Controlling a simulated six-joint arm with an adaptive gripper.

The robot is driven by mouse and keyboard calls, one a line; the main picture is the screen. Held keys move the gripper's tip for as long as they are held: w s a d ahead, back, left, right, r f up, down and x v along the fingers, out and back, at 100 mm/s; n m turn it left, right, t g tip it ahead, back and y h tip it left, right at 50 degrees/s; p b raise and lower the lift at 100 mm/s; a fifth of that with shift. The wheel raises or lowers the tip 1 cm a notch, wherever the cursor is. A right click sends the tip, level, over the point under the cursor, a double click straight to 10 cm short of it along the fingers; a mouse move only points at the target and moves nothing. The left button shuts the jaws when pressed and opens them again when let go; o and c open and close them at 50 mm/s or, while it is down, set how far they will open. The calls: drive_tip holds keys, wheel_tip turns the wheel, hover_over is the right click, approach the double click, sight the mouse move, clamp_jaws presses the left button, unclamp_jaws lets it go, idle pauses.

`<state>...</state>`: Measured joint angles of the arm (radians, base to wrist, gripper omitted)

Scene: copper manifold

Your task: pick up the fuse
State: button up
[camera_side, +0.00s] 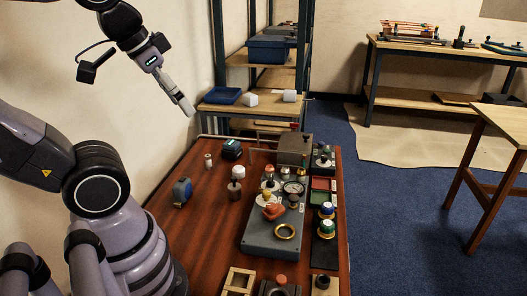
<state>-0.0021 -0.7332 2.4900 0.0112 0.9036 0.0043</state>
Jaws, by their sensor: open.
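My gripper (187,108) is raised above the far left part of the red-brown table (195,240), pointing down and to the right. It is open and holds nothing that I can see. A small upright pale cylinder with darker, metal-looking parts (208,160) stands on the table below it and to the right, clear of the fingers. It looks like the fuse, but it is too small to be sure.
A blue-grey tape measure (182,192), a dark device with a green top (232,149) and a white-topped knob (237,184) stand nearby. A grey panel (262,238) carries several knobs, a gauge and a brass ring. The table's left middle is clear.

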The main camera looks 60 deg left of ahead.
drive_tip(key=w+a+f+m+g+y, duration=0.35)
drive_tip(key=w+a+f, duration=0.25)
drive_tip(key=w+a, duration=0.4)
drive_tip(key=w+a+f+m+g+y, duration=0.35)
drive_tip(key=w+a+f+g, duration=0.35)
drive_tip(key=w, duration=0.5)
drive_tip(key=w+a+f+m+y, duration=0.1)
drive_tip(key=a+f, duration=0.3)
drive_tip(key=f, duration=0.2)
drive_tip(key=w+a+f+m+g+y, duration=0.1)
drive_tip(key=a+f+m+y, duration=0.1)
drive_tip(key=a+f, duration=0.2)
drive_tip(key=w+a+f+m+y, duration=0.1)
drive_tip(key=a+f, duration=0.3)
drive_tip(key=f, duration=0.6)
drive_tip(key=shift+w+f+m+y, duration=0.1)
drive_tip(key=shift+f+m+y, duration=0.15)
drive_tip(key=shift+m+y, duration=0.25)
hover_over(209, 169)
drive_tip(key=w+d, duration=0.3)
drive_tip(key=d, duration=0.1)
wheel_tip(209, 169, down, 4)
drive_tip(key=shift+a+r, duration=0.15)
drive_tip(key=shift+r, duration=0.1)
drive_tip(key=shift+x, duration=3)
drive_tip(key=shift+c, duration=0.4)
clamp_jaws()
